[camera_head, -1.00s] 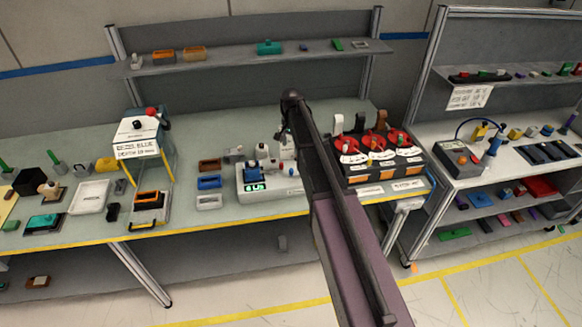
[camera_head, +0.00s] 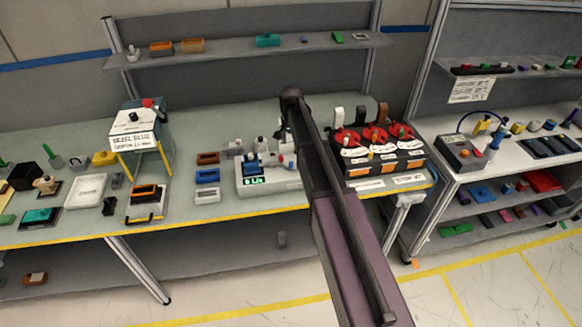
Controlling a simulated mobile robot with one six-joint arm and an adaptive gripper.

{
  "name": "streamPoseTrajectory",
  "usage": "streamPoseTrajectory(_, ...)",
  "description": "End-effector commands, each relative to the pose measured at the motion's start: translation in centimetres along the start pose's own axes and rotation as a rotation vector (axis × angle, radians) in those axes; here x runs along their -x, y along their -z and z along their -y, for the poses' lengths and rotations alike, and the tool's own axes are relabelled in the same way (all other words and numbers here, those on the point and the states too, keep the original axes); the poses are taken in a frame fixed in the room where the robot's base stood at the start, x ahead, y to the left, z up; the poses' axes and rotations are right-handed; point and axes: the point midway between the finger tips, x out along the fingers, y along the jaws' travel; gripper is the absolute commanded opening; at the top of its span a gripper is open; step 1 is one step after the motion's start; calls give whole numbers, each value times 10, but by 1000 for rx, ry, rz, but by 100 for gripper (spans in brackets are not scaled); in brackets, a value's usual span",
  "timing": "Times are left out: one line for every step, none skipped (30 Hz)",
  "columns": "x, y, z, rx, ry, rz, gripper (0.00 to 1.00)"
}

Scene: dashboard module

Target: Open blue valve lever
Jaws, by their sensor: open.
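No blue valve lever can be made out for certain. A white module (camera_head: 285,181) with a green-lit display stands on the bench in the middle, partly behind my arm. A small blue part (camera_head: 250,164) sits on top of it; at this size I cannot tell whether it is a lever.
A white box (camera_head: 133,120) on yellow legs stands to the left. Blue (camera_head: 207,177) and brown (camera_head: 207,158) trays lie left of the module. A shelf (camera_head: 220,53) runs above the bench. A separate rack (camera_head: 500,165) stands at the right. The bench has a yellow front edge (camera_head: 230,217).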

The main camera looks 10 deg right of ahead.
Motion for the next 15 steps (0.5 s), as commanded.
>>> streamPoseTrajectory(-8,0,0,0,0,0,61)
streamPoseTrajectory(-10,0,0,0,0,0,61)
streamPoseTrajectory(-13,0,0,0,0,0,61)
streamPoseTrajectory(-16,0,0,0,0,0,61)
streamPoseTrajectory(-18,0,0,0,0,0,61)
streamPoseTrajectory(-21,0,0,0,0,0,61)
streamPoseTrajectory(-23,0,0,0,0,0,61)
streamPoseTrajectory(-25,0,0,0,0,0,61)
streamPoseTrajectory(-28,0,0,0,0,0,61)
streamPoseTrajectory(-31,0,0,0,0,0,61)
streamPoseTrajectory(-33,0,0,0,0,0,61)
streamPoseTrajectory(-36,0,0,0,0,0,61)
streamPoseTrajectory(-38,0,0,0,0,0,61)
streamPoseTrajectory(-40,0,0,0,0,0,61)
streamPoseTrajectory(-43,0,0,0,0,0,61)
